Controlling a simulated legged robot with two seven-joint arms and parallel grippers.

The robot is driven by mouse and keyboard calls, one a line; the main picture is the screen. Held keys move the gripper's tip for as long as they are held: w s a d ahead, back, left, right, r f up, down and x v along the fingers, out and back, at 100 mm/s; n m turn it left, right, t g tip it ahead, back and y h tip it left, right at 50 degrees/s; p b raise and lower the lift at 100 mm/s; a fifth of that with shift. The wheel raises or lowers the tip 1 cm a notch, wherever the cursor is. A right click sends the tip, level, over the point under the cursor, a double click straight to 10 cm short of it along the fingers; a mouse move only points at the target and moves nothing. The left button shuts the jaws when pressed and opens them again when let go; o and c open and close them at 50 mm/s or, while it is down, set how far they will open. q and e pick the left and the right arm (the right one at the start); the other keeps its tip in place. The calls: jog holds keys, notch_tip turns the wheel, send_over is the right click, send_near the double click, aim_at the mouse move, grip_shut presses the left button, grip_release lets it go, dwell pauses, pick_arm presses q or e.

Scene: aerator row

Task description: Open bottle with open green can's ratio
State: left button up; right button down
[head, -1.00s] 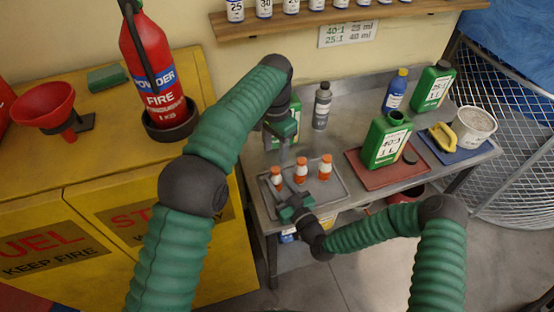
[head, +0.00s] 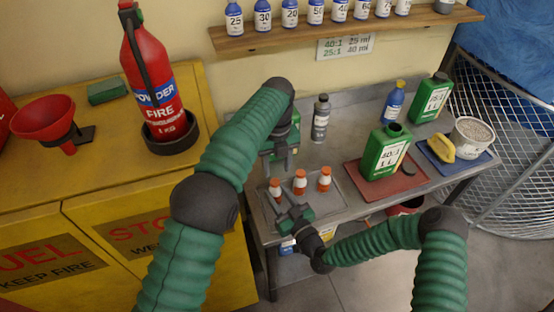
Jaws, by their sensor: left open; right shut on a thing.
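The open green can (head: 384,155), labelled 40:1 and 1 L, stands uncapped on a red mat (head: 355,173). Its dark cap (head: 408,169) lies beside it. Three small white bottles with orange caps stand in a grey tray (head: 337,204): a left one (head: 275,185), a middle one (head: 300,182) and a right one (head: 325,179). Their labels are too small to read. My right gripper (head: 282,206) is shut low on the left bottle, which it partly hides. My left gripper (head: 278,164) is open, pointing down just above that bottle's cap.
A sign (head: 345,46) reads 40:1 25 ml, 25:1 40 ml. Numbered bottles line the shelf (head: 350,27). A grey bottle (head: 320,118), blue bottle (head: 393,103) and second green can (head: 430,99) stand at the back. A tub (head: 472,138) and yellow object (head: 441,146) sit on a blue mat (head: 476,161).

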aim_at(277, 181)
pick_arm(q)
notch_tip(277, 181, down, 6)
jog(key=shift+r, duration=0.25)
grip_shut()
jog(key=shift+d, duration=0.1)
